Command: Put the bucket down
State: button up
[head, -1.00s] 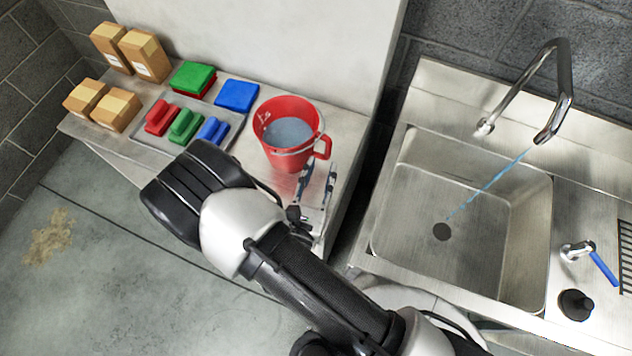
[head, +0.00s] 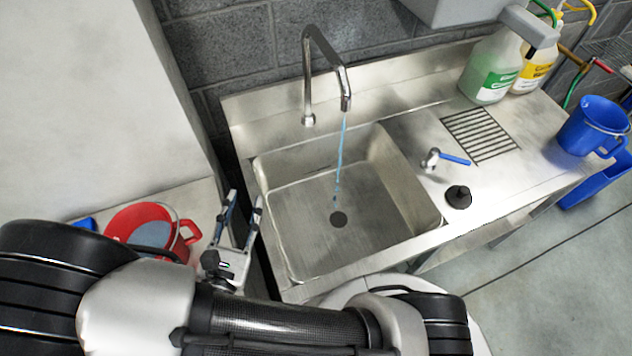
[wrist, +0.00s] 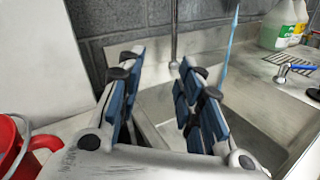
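A red bucket (head: 150,228) with grey-blue liquid inside stands upright on the counter (head: 196,200) left of the sink. My arm hides its lower front. It also shows in the wrist view at the left edge (wrist: 12,146). My gripper (head: 243,200) is open and empty, just right of the bucket and apart from its handle. In the wrist view the open fingers (wrist: 160,90) point toward the sink. A blue bucket (head: 594,126) stands at the far right end of the sink counter.
A steel sink (head: 340,200) has water running from its tall faucet (head: 328,70). A blue-handled valve (head: 445,158), a black plunger-like knob (head: 458,196) and a drain grate (head: 480,134) sit to its right. Green-labelled (head: 494,68) and yellow-labelled (head: 535,70) jugs stand behind.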

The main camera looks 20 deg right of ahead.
jog(key=s+d+r+m+g+h, duration=0.2)
jog(key=s+d+r+m+g, duration=0.15)
jog(key=d+m+g, duration=0.55)
jog(key=s+d+r+m+g+h, duration=0.2)
jog(key=d+r+m+g, duration=0.4)
jog(key=d, duration=0.5)
jog(key=s+r+m+t+y, duration=0.3)
jog(key=s+r+m+y, duration=0.2)
jog(key=m+y, duration=0.5)
jog(key=r+m, duration=0.1)
jog(key=m, duration=0.2)
jog(key=shift+s+r+y, duration=0.3)
jog(key=shift+s+r, duration=0.1)
jog(key=shift+w+a+r, duration=0.1)
jog(key=shift+a+r, duration=0.05)
jog(key=shift+c, duration=0.5)
jog(key=shift+f+t+b, duration=0.3)
jog(key=shift+b, duration=0.2)
jog(key=shift+c, duration=0.6)
jog(key=shift+m, duration=0.3)
